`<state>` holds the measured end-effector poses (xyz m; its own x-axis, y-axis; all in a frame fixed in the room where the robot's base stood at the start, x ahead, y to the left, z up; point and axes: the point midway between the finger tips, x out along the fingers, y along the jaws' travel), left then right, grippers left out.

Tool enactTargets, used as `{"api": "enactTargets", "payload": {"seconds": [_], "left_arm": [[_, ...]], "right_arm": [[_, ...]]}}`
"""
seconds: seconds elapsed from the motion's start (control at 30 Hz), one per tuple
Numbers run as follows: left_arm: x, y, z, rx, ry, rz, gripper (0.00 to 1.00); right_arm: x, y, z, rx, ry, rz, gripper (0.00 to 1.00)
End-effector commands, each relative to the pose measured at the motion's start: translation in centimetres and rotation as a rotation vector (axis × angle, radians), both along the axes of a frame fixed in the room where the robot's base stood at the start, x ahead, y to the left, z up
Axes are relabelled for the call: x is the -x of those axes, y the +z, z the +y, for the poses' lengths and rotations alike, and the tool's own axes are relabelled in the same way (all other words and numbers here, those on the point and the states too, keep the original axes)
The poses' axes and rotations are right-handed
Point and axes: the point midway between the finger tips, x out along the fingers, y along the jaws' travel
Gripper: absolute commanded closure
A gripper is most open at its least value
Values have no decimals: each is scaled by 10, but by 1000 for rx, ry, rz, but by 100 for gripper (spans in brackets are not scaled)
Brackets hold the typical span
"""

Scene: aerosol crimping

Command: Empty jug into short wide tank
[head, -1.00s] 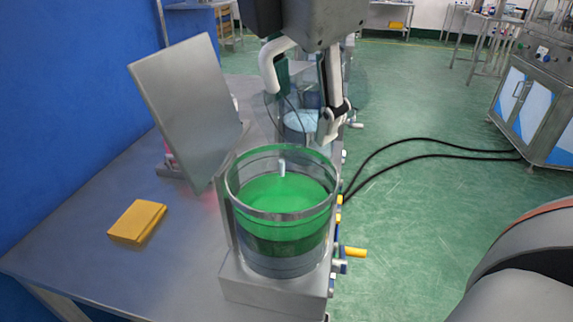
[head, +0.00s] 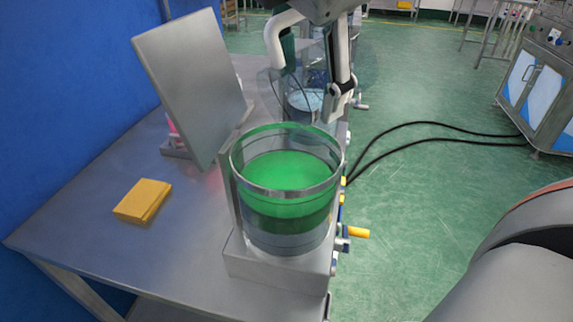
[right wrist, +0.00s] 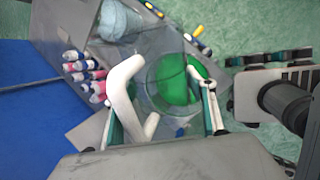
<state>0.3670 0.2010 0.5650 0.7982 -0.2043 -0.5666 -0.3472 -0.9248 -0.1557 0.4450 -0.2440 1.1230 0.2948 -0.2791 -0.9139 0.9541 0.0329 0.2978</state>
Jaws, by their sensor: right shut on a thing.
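The wide clear tank (head: 287,190) holds green liquid and stands on a grey stand at the table's edge, in the front middle of the head view. My right gripper (head: 310,82) is behind and above it, shut on a clear thing that seems to be the jug (right wrist: 151,95). The jug's outline is faint, and I cannot tell its tilt or whether liquid is left in it. In the right wrist view the green liquid (right wrist: 180,82) shows between the white fingers. My left gripper is not in view.
A vessel with pale blue contents (head: 303,104) stands behind the tank. A tilted grey panel (head: 192,88) rises to the left. A yellow block (head: 143,200) lies on the table (head: 80,215). Yellow-handled valves (head: 357,233) stick out at the right, beside open green floor.

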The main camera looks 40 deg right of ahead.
Motion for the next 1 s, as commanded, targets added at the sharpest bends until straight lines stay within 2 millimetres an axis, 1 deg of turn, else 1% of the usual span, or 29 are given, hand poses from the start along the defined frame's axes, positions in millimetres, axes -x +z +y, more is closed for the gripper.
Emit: {"api": "enactTargets", "payload": {"seconds": [0.4,0.6,0.8,1.0], "left_arm": [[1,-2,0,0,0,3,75],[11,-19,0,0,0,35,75],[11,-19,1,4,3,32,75],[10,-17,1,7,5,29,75]], "right_arm": [[0,0,-1,-13,0,-1,85],[-1,-3,-10,-128,-1,-3,85],[0,-2,-20,-264,-2,-12,85],[1,0,-22,-302,1,-16,85]]}}
